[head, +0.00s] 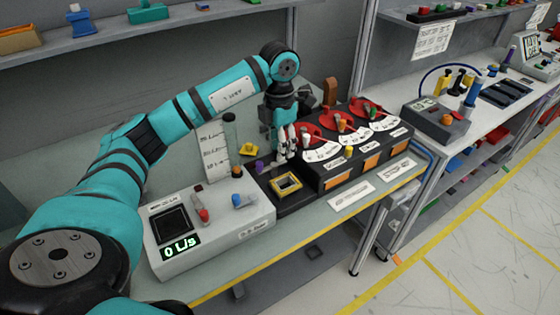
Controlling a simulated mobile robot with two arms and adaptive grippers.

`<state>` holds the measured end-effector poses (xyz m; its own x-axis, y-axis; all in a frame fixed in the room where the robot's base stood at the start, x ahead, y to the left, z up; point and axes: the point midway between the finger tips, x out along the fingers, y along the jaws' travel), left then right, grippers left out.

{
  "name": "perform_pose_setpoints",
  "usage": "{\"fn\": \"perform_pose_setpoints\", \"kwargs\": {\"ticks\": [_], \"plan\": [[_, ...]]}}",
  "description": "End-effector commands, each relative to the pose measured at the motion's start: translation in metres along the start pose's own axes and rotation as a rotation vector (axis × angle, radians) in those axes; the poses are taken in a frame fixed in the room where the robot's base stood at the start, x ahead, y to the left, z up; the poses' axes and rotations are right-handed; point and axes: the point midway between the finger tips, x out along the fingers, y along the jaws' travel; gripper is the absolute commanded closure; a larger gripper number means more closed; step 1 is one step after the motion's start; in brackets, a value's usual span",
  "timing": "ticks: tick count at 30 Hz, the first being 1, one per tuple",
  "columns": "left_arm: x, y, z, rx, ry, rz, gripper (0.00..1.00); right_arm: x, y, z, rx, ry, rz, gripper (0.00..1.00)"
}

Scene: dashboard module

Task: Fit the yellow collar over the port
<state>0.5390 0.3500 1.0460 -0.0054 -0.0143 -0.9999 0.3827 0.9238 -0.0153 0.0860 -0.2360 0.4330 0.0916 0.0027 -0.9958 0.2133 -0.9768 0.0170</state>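A square yellow frame (287,184), which looks like the collar, lies on the low black base (296,201) between the grey console and the dial module. Its middle is dark; I cannot make out the port or whether the frame is seated around one. My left gripper (287,156) points down just behind the frame, close to the left end of the dial module, apart from the frame in the picture. Its pale fingers are close together, and nothing clear shows between them. A small yellow piece (248,150) lies to the left behind the gripper. My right gripper is out of view.
The grey console (215,233) with a green "0 L/s" display and red and blue valves stands at left. The black dial module (350,155) with red dials stands at right. A dark cylinder (229,132) stands behind.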

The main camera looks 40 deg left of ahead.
Motion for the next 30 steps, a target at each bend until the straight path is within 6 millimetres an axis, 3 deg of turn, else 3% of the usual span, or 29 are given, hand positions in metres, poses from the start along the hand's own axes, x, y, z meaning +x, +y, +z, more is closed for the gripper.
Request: {"fn": "perform_pose_setpoints", "kwargs": {"ticks": [3,9,30], "plan": [[-0.019,0.0,0.001,0.0,-0.002,0.0,0.65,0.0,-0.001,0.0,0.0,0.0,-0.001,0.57],[-0.033,0.0,0.0,0.0,0.001,0.0,0.65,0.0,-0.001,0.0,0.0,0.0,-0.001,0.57],[-0.033,0.0,0.0,0.0,0.002,-0.001,0.65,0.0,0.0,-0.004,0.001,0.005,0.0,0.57]]}}
